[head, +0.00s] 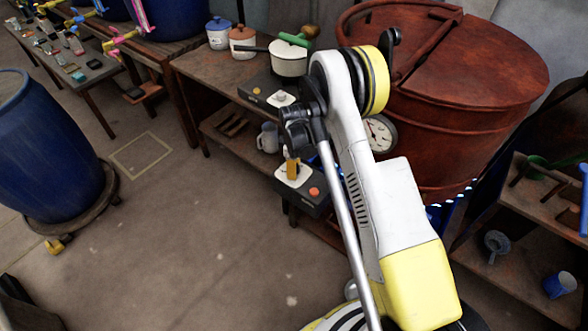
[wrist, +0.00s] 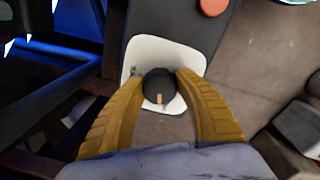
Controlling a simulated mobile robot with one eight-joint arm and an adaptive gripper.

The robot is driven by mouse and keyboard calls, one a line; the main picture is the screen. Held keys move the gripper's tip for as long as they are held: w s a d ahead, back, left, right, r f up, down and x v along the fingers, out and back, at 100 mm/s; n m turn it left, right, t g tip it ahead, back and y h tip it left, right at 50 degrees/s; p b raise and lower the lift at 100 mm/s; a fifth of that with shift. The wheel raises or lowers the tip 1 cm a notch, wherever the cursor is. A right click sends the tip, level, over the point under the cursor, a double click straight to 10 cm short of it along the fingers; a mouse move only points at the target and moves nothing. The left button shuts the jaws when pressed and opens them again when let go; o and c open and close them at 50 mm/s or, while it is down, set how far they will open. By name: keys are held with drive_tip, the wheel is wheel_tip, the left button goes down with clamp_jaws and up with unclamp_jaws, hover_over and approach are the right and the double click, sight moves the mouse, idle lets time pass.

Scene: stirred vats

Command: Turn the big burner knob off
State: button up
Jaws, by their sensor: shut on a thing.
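The big burner knob (wrist: 158,87) is round and black with a small orange mark, which points down in the wrist view, toward my palm. It sits on a white plate (wrist: 195,60) on a dark control box (wrist: 165,18). My gripper (wrist: 160,83) has its two yellow fingers against either side of the knob, shut on it. In the head view my gripper (head: 292,167) stands over the white plate of the box (head: 312,207), and the knob is hidden there. Blue flame (head: 450,206) shows under the big red-brown vat (head: 440,130).
An orange-red button (head: 314,191) is beside the plate on the same box. A second box with a white knob plate (head: 281,98) is on the bench behind, near a white pot (head: 288,62). A dial gauge (head: 380,134) is on the vat.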

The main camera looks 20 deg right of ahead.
drive_tip(key=m, duration=0.5)
drive_tip(key=shift+m, duration=0.3)
drive_tip(key=m, duration=0.5)
drive_tip(key=shift+a, duration=0.1)
drive_tip(key=m, duration=0.5)
drive_tip(key=shift+m+g, duration=0.3)
drive_tip(key=shift+m, duration=2.4)
drive_tip(key=o, duration=1.2)
drive_tip(key=shift+r, duration=0.1)
